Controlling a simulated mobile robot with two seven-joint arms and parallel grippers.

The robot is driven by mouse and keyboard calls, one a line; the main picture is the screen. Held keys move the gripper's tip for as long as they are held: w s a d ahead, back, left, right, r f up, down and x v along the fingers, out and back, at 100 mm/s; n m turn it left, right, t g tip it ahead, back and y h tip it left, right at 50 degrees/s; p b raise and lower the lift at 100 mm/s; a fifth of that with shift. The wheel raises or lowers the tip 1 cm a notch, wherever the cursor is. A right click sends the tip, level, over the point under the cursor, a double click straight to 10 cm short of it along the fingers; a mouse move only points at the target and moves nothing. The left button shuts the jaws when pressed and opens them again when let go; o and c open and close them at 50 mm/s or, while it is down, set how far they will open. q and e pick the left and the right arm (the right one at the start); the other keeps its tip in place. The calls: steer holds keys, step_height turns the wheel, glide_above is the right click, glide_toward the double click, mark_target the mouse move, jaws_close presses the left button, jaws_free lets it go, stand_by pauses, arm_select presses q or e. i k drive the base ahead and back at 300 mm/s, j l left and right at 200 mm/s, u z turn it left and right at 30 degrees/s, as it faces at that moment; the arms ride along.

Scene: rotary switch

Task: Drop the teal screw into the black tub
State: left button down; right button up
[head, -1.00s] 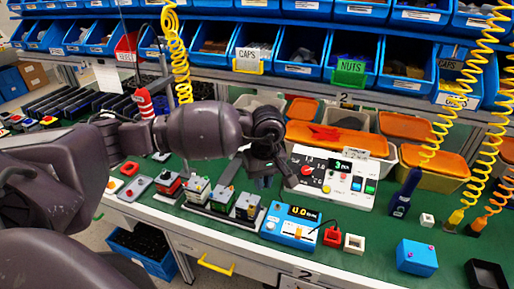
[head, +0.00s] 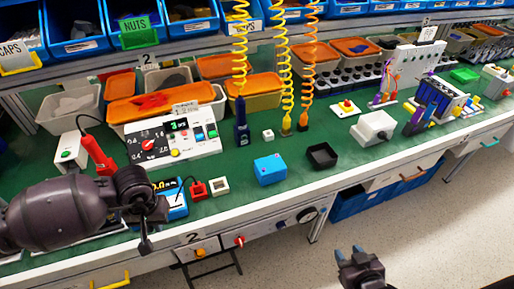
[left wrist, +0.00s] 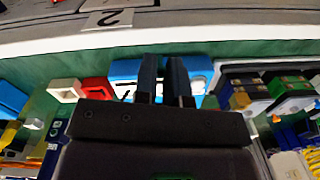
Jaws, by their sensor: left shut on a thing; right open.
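The black tub (head: 322,155) is a small open square box on the green bench top, right of a blue box. My left gripper (head: 148,228) is near the bench's front edge, left of the tub and well apart from it. Its two dark fingers show close together in the left wrist view (left wrist: 166,75), above a blue meter. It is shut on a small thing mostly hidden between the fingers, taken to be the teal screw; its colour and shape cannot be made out. My right gripper (head: 352,258) is open and empty, low in front of the bench.
The blue box (head: 270,169) with pink knobs stands between my left gripper and the tub. A white square socket (head: 219,186) and the blue meter (head: 174,200) are near my left gripper. A grey-white box (head: 375,128) is right of the tub. Coiled hoses hang behind.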

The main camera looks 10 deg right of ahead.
mark_target(320, 159)
steer(key=i+l, duration=0.15)
steer(key=l, duration=0.5)
steer(key=i+l+u, duration=0.15)
steer(key=l, duration=0.45)
steer(key=i+l, duration=0.15)
steer(key=l, duration=0.5)
steer(key=i+l+u, duration=0.1)
steer(key=l, duration=0.55)
steer(key=i+l, duration=0.1)
steer(key=l, duration=0.55)
steer(key=u, duration=0.05)
